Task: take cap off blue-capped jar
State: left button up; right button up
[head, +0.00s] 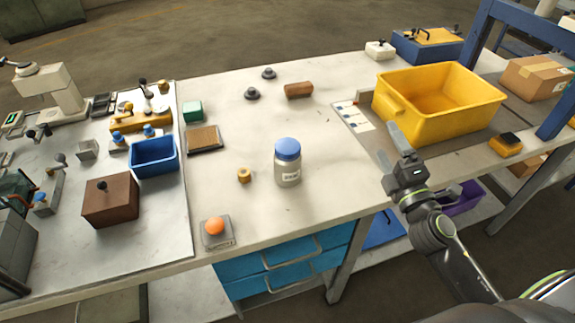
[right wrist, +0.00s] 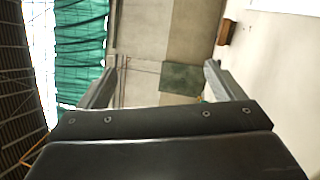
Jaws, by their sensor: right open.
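The jar (head: 288,172) stands upright in the middle of the white table in the head view. It is grey-white with a small label, and its blue cap (head: 287,149) sits on top. My right gripper (head: 388,147) is to the right of the jar, apart from it, above the table's right part near the yellow bin. Its two fingers are spread and nothing is between them. The right wrist view also shows the open fingers (right wrist: 162,85), with no jar in sight. My left gripper is not in view.
A yellow bin (head: 398,109) stands behind my right gripper. A small brass nut (head: 244,175) lies left of the jar, and an orange knob on a plate (head: 216,229) is near the front edge. A blue bin (head: 153,157) and brown box (head: 110,204) stand further left.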

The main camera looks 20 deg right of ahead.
aim_at(287, 160)
jog(key=w+a+r+n+g+y, duration=0.25)
jog(key=a+n+y, duration=0.35)
jog(key=n+y, duration=0.65)
notch_tip(287, 160, down, 8)
jog(key=w+n+g+h, duration=0.1)
jog(key=n+g+h, duration=0.1)
jog(key=n+g, duration=0.95)
jog(key=w+a+f+t+p, duration=0.1)
jog(key=w+a, duration=0.1)
jog(key=w+a+f+n+t+p, duration=0.1)
jog(key=w+a, duration=0.1)
jog(key=a, duration=0.1)
jog(key=w+a+f+n+t+p, duration=0.1)
jog(key=w+a, duration=0.2)
jog(key=shift+w+a+f+y, duration=0.1)
jog(key=shift+a+f+y, duration=0.05)
jog(key=shift+f+y, duration=0.1)
jog(key=p+x, duration=0.1)
jog(key=x, duration=0.2)
jog(key=p+x, duration=0.1)
jog(key=x, duration=0.1)
jog(key=shift+s+a+p, duration=0.25)
jog(key=shift+s+p, duration=0.05)
jog(key=shift+w+a+f, duration=0.15)
jog(key=shift+f, duration=0.05)
jog(key=shift+c, duration=0.2)
